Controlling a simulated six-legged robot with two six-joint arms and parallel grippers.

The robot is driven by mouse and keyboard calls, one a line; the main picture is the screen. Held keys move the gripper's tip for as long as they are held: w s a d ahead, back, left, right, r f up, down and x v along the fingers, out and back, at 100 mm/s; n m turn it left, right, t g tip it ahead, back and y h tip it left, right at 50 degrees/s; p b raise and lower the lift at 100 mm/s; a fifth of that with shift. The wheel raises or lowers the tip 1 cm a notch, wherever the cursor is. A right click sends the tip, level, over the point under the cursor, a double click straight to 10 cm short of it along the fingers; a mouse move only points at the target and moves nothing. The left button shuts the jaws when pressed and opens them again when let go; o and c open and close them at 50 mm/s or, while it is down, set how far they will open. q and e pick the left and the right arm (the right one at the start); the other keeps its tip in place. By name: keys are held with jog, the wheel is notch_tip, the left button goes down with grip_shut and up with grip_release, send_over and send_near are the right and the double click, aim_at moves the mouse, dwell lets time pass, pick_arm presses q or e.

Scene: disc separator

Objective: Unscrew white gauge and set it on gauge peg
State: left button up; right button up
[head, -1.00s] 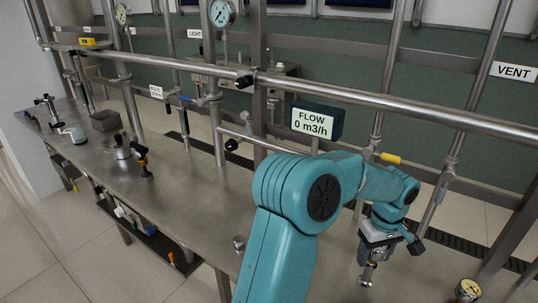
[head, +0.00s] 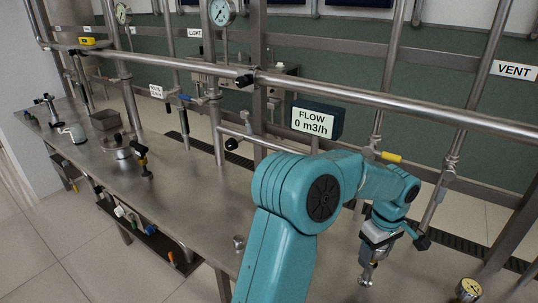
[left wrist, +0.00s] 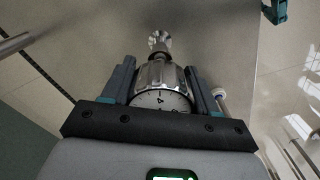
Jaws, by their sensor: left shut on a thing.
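My left gripper (head: 375,250) is over the right part of the steel bench, pointing down. It also shows in the left wrist view (left wrist: 162,85), its two fingers shut on the sides of a round silver body with a white marked dial, the white gauge (left wrist: 161,99). The palm hides part of the dial. In the head view a metal stem (head: 366,277) shows below the fingers. In the left wrist view a narrow fitting and a round metal piece (left wrist: 160,40) lie beyond the gauge; I cannot tell whether they are joined to it. I cannot make out the gauge peg for sure.
A pale-faced gauge (head: 468,290) is at the lower right. A long steel pipe (head: 390,103) runs across above the bench, with the FLOW display (head: 317,119) below it. A small metal knob (head: 239,243) stands near the front edge. The middle bench (head: 195,200) is mostly clear.

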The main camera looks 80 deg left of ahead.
pick_arm(q)
jog(key=shift+n, duration=0.4)
jog(key=n, duration=0.3)
jog(key=shift+n, duration=0.3)
jog(key=shift+n+b, duration=0.45)
jog(key=shift+n, duration=0.95)
jog(key=n, duration=0.3)
jog(key=shift+n, duration=0.3)
